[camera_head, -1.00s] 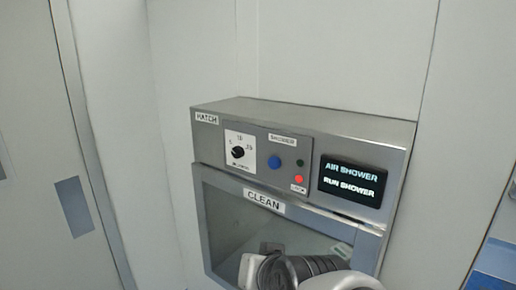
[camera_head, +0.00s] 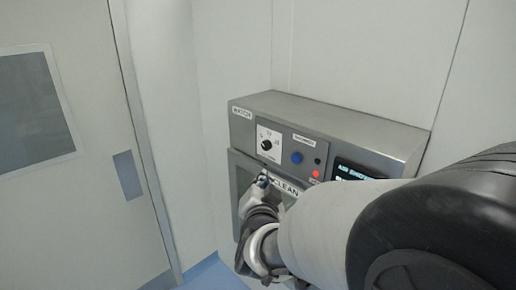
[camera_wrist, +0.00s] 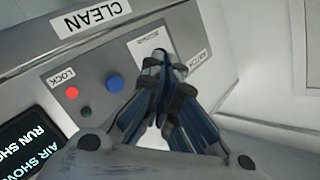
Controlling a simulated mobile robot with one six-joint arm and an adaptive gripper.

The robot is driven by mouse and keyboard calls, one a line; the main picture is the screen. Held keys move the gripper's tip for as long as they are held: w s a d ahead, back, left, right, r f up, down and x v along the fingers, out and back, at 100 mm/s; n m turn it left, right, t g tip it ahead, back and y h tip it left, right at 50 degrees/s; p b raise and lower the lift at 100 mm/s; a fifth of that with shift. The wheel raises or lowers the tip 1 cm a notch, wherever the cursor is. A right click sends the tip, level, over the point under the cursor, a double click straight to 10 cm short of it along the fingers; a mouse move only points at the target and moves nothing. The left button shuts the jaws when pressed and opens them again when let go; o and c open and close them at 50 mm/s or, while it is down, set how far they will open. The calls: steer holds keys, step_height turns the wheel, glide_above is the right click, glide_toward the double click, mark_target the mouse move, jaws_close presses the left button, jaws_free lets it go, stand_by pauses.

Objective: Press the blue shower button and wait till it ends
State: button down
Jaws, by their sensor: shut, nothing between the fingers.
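The blue shower button (camera_head: 297,158) is on the grey front panel of the hatch (camera_head: 330,118), between the dial (camera_head: 267,144) and the indicator lights. It also shows in the wrist view (camera_wrist: 115,84), apart from my gripper. My gripper (camera_head: 263,178) is shut and empty, in front of the hatch below the dial and to the left of the button. In the wrist view its fingertips (camera_wrist: 156,55) lie together over the dial area and hide the dial. The display (camera_head: 355,172) is partly hidden by my arm; in the wrist view it reads AIR SHOWER, RUN SHOWER (camera_wrist: 35,145).
A red light (camera_wrist: 71,92) by the LOCK label is lit; a dark green light (camera_wrist: 86,112) is near it. The hatch door marked CLEAN (camera_head: 240,170) is below the panel, mostly covered by my arm. A grey door (camera_head: 90,190) stands at the left.

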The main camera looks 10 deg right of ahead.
mark_target(296, 159)
steer(key=shift+w+d, duration=0.1)
steer(key=w+d+b, duration=0.1)
steer(key=w+d, duration=0.4)
steer(key=d, duration=0.2)
stand_by(0.4)
steer(key=shift+b, duration=0.3)
stand_by(1.0)
steer(key=shift+w+d+b, duration=0.25)
steer(key=shift+d+b, duration=0.05)
steer(key=shift+b, duration=0.05)
steer(key=shift+w+d+b, duration=0.35)
steer(key=shift+d+b, duration=0.1)
steer(key=shift+d, duration=0.05)
stand_by(1.0)
steer(key=shift+a, duration=0.1)
steer(key=shift+s+a, duration=0.65)
steer(key=shift+a, duration=0.1)
